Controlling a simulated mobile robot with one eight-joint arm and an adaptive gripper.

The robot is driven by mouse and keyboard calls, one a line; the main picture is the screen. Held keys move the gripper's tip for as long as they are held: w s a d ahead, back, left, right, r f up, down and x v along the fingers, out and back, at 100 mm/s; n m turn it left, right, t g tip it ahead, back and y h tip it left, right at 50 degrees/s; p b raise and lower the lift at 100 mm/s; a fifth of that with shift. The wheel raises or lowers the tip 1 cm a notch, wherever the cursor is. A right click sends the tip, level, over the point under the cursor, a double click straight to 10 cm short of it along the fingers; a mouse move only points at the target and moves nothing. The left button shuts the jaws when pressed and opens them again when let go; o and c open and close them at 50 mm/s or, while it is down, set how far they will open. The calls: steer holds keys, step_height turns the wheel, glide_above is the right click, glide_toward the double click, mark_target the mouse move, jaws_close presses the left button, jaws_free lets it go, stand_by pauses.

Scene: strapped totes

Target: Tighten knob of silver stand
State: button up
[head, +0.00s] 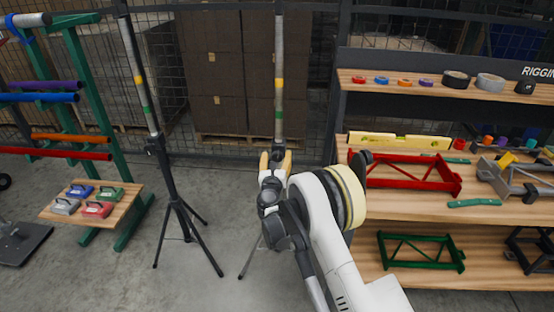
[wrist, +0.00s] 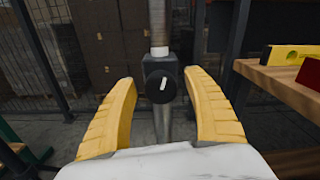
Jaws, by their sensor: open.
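The silver stand (head: 278,80) stands upright in the middle of the head view, with yellow and green bands on its pole; one leg shows, and my arm hides the rest of its base. In the wrist view its round black knob (wrist: 161,84) faces me and carries a short white mark, near vertical and leaning slightly right. My gripper (head: 276,161) has yellow fingers. It is open, with one finger on each side of the knob and a visible gap on both sides in the wrist view (wrist: 159,78). The knob is hidden in the head view.
A black tripod stand (head: 176,199) stands to the left. A wooden shelf unit (head: 445,97) with tape rolls, a yellow level (head: 398,141) and a red frame (head: 410,184) stands close on the right. A mesh fence and stacked boxes are behind. Floor between the stands is clear.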

steer(key=c, duration=1.2)
